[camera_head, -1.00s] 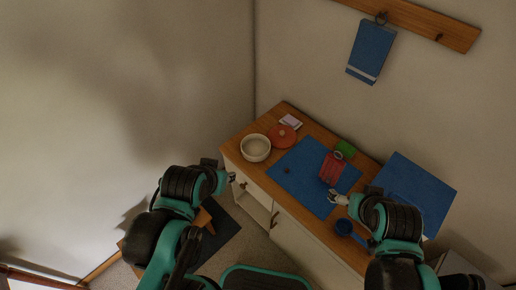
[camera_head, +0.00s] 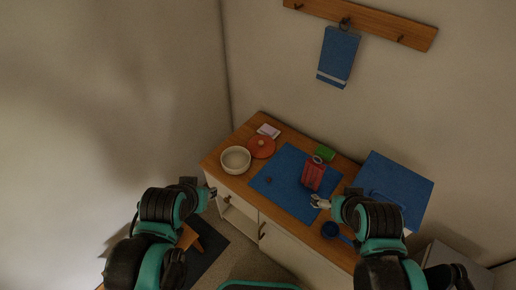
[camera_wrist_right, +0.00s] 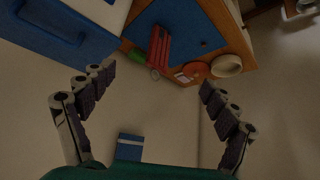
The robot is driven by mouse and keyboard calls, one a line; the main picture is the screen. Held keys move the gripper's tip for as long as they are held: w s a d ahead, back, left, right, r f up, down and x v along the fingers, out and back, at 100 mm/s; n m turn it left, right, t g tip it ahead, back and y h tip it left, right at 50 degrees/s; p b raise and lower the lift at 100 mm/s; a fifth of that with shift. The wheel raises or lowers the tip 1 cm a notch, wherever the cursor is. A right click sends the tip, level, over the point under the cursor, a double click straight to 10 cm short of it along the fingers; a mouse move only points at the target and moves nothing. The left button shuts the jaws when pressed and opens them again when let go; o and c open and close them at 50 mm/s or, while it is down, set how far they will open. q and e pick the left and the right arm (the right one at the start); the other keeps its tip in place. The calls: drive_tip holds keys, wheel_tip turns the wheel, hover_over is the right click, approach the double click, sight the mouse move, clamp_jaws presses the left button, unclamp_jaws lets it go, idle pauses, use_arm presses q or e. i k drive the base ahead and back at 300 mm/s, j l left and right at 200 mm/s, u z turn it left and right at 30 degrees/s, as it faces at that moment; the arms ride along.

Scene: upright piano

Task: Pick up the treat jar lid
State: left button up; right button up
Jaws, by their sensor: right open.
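A round orange-red lid with a small knob (camera_head: 261,147) lies flat on the wooden cabinet top, between the cream bowl and a pink-white packet. My right gripper (camera_head: 319,202) is open and empty over the front of the blue mat, close to a red basket-like object and well right of the lid. Its spread fingers (camera_wrist_right: 157,80) show in the wrist view with nothing between them. My left gripper (camera_head: 212,192) is in front of the cabinet's left end, below the bowl; its jaws are too small to judge.
The cream bowl (camera_head: 235,160) stands left of the lid. The red object (camera_head: 313,175) and a dark speck lie on the blue mat (camera_head: 283,188). A green block (camera_head: 325,153), a blue cup (camera_head: 331,230) and a large blue box (camera_head: 400,180) are further right.

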sight(260, 147)
drive_tip(key=i+j+z, duration=0.1)
drive_tip(key=j, duration=0.25)
drive_tip(key=i+j+z, duration=0.1)
drive_tip(key=j, duration=0.25)
drive_tip(key=i+j, duration=0.2)
drive_tip(key=j, duration=0.15)
drive_tip(key=l+z, duration=0.15)
drive_tip(key=z, duration=1.35)
drive_tip(key=k+l, duration=0.05)
